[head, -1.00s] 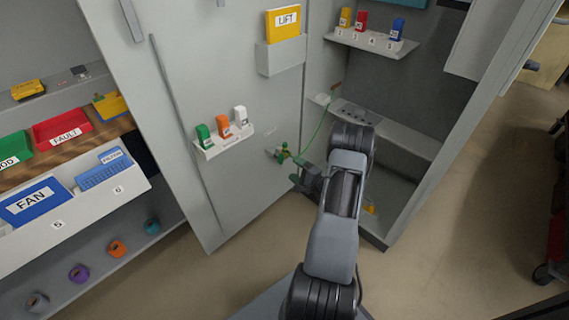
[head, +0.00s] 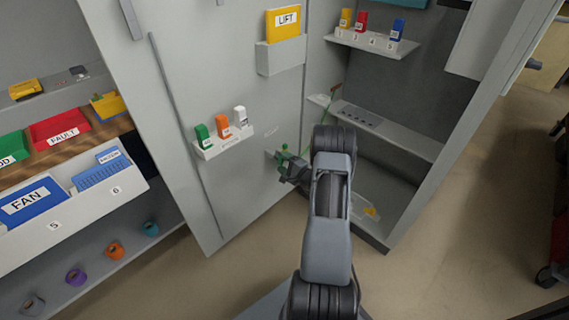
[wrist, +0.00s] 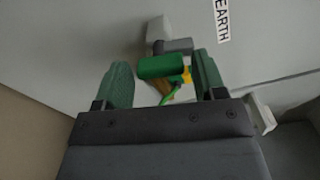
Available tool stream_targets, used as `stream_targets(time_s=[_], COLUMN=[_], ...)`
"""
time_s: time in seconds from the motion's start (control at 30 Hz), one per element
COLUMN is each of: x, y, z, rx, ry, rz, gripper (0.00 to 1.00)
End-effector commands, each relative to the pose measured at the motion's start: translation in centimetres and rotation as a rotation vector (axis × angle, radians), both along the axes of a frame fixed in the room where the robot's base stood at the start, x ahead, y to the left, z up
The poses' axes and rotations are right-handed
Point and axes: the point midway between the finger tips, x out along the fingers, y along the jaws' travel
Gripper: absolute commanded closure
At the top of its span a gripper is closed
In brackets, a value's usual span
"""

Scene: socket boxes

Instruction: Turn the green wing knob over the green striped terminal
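The green wing knob (wrist: 160,66) shows in the wrist view between the two green fingers of my gripper (wrist: 160,60). The fingers stand apart, one on each side of the knob, with narrow gaps visible. A yellow and green part (wrist: 187,75) and a bit of green cable sit beside and below the knob; I cannot make out the stripes of the terminal clearly. In the head view my gripper (head: 286,168) is at the cabinet door, just by the green knob (head: 284,150), which it partly hides.
A white label reading EARTH (wrist: 222,20) is on the panel beside the knob. A small holder (head: 225,144) with green, orange and white pieces is left on the door. A yellow LIFT box (head: 284,24) hangs above. The open cabinet's shelves (head: 385,130) are at right.

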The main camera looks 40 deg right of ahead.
Motion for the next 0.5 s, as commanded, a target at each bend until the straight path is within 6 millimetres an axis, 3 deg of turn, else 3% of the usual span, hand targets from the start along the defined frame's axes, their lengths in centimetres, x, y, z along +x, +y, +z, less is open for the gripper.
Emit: stream_targets(time_s=[0.37,0.5], x=[-0.03,-0.03], y=[-0.01,-0.01], z=[0.00,-0.01], rx=[0.000,0.001], ry=[0.000,0.000], rz=[0.000,0.000], gripper=[0.72,0.74])
